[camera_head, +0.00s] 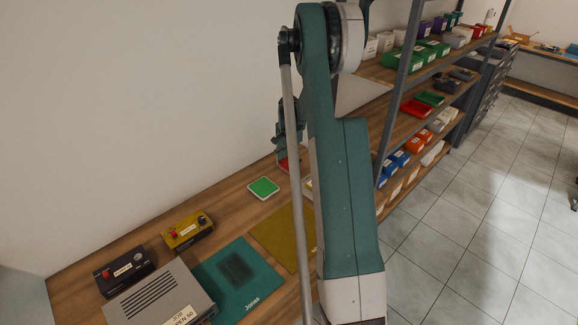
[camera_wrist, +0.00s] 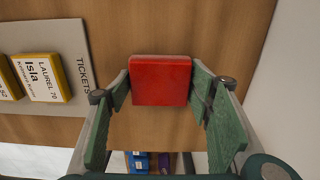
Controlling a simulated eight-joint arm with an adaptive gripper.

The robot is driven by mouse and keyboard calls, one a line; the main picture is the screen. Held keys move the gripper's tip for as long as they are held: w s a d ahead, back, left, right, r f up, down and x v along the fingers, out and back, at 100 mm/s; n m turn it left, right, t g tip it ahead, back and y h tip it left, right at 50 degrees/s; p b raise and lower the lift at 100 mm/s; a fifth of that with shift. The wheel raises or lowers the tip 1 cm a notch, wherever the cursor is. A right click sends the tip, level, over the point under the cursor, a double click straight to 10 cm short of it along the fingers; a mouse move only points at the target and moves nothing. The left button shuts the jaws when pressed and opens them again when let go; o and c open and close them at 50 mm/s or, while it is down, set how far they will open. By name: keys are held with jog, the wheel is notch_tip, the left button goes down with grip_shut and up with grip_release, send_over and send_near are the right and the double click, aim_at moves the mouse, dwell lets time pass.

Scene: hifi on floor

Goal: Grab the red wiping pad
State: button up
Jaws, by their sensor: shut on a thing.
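The red wiping pad (camera_wrist: 160,82) is a flat red square block. In the wrist view it sits between the tips of the two green fingers of my gripper (camera_wrist: 160,88), which touch its left and right sides. My gripper is shut on it. In the head view my gripper (camera_head: 283,160) is mostly behind my arm, close to the wall, and only a sliver of the red pad (camera_head: 283,164) shows below it. I cannot tell clearly whether the pad touches the wooden surface.
A green pad (camera_head: 263,188) lies on the wooden bench left of my gripper. A yellow mat (camera_head: 280,238), a teal mat (camera_head: 238,280), a yellow control box (camera_head: 187,232) and a grey device (camera_head: 160,297) are nearer. A grey board (camera_wrist: 45,75) holds yellow-edged tickets. Shelves with bins stand right.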

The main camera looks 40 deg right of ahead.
aim_at(289, 162)
jog(key=shift+r, duration=0.1)
jog(key=shift+r+b, duration=0.3)
jog(key=shift+r, duration=4.65)
